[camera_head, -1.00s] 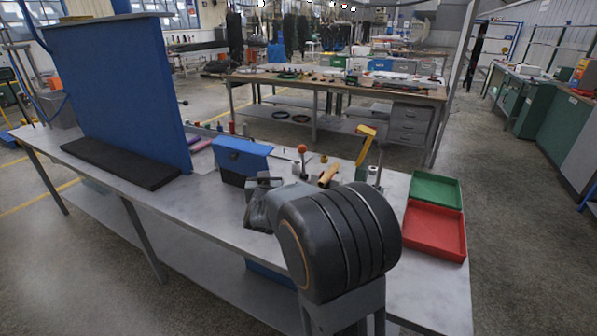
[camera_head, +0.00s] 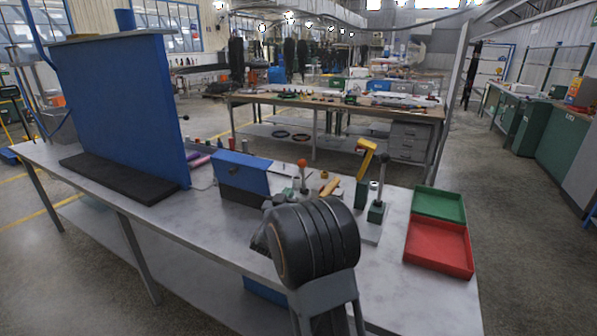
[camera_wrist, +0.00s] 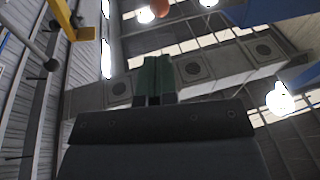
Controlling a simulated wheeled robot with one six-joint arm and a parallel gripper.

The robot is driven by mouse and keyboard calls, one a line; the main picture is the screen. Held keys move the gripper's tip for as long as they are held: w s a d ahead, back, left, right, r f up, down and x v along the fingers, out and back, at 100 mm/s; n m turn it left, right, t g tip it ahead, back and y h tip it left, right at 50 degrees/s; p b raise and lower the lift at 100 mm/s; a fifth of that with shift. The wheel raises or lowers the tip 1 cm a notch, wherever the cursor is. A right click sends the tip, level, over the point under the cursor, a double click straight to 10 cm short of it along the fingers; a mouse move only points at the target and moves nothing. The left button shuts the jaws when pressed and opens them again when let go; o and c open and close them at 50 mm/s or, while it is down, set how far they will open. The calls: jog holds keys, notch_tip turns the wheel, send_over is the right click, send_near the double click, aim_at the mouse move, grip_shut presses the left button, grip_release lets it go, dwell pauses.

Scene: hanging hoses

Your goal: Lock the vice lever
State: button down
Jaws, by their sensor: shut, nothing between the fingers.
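Another upright lever with an orange knob (camera_head: 303,163) stands further left. I cannot tell for sure which one is the vice lever. My gripper shows in the wrist view as two green fingers (camera_wrist: 155,76) shut together with nothing between them, pointing up toward the ceiling. The wrist view also shows the yellow piece (camera_wrist: 68,18) at upper left and an orange ball at the top edge.
The grey bench (camera_head: 215,214) carries a blue box (camera_head: 241,172), a tall blue panel (camera_head: 115,110), a black mat (camera_head: 118,178), a green tray (camera_head: 438,204) and a red tray (camera_head: 438,246). Bare bench top lies between the mat and my arm.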

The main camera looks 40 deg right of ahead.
aim_at(301, 166)
jog(key=p+x, duration=0.1)
jog(key=x, duration=1.1)
jog(key=shift+w+d+p, duration=0.2)
jog(key=shift+d+p, duration=0.05)
jog(key=shift+p, duration=0.1)
jog(key=shift+r, duration=0.1)
